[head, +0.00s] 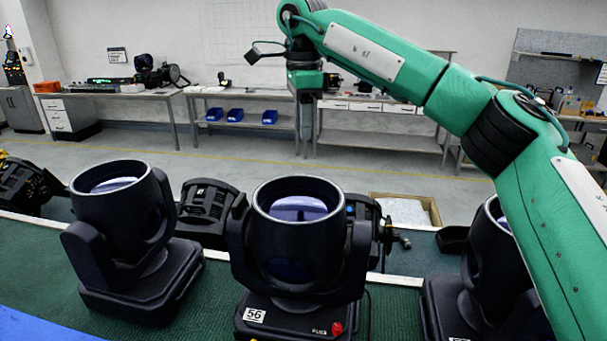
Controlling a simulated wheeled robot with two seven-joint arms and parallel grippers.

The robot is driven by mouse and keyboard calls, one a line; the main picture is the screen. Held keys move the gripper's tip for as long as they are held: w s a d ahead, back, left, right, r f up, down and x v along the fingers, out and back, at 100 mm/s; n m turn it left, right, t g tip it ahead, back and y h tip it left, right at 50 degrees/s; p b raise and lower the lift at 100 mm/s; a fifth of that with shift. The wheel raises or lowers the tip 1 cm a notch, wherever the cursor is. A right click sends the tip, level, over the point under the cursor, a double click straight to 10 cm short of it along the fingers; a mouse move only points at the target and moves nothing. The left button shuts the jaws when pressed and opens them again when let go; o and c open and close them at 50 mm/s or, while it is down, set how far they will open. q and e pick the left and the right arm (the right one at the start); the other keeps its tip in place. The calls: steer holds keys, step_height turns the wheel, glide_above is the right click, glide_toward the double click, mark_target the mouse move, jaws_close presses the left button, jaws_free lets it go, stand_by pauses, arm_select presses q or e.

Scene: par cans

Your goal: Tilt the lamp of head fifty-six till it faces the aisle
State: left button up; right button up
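Head fifty-six (298,245) stands in the middle front, with a white "56" label (255,315) on its base and a red knob (337,328) beside it. Its round black lamp sits between two yoke arms, with the open mouth pointing mostly upward and the bluish lens showing inside. My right gripper (306,140) hangs pointing down at the end of the green arm, above and behind the lamp in the picture, apart from it. Its fingers look narrow and edge-on, so their gap cannot be told. My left gripper is not in view.
Similar heads stand at left (120,215) and right (495,260), the right one partly behind my arm. More black fixtures (207,205) and a cardboard box (405,208) lie behind. The grey aisle floor (250,155) is clear before the far benches.

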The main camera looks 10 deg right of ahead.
mark_target(304, 175)
step_height(304, 175, down, 11)
steer(key=p, duration=0.3)
steer(key=shift+d+r, duration=0.1)
steer(key=shift+r, duration=0.05)
steer(key=shift+w+f, duration=0.1)
steer(key=shift+f, duration=0.35)
steer(key=shift+c, duration=0.4)
jaws_close()
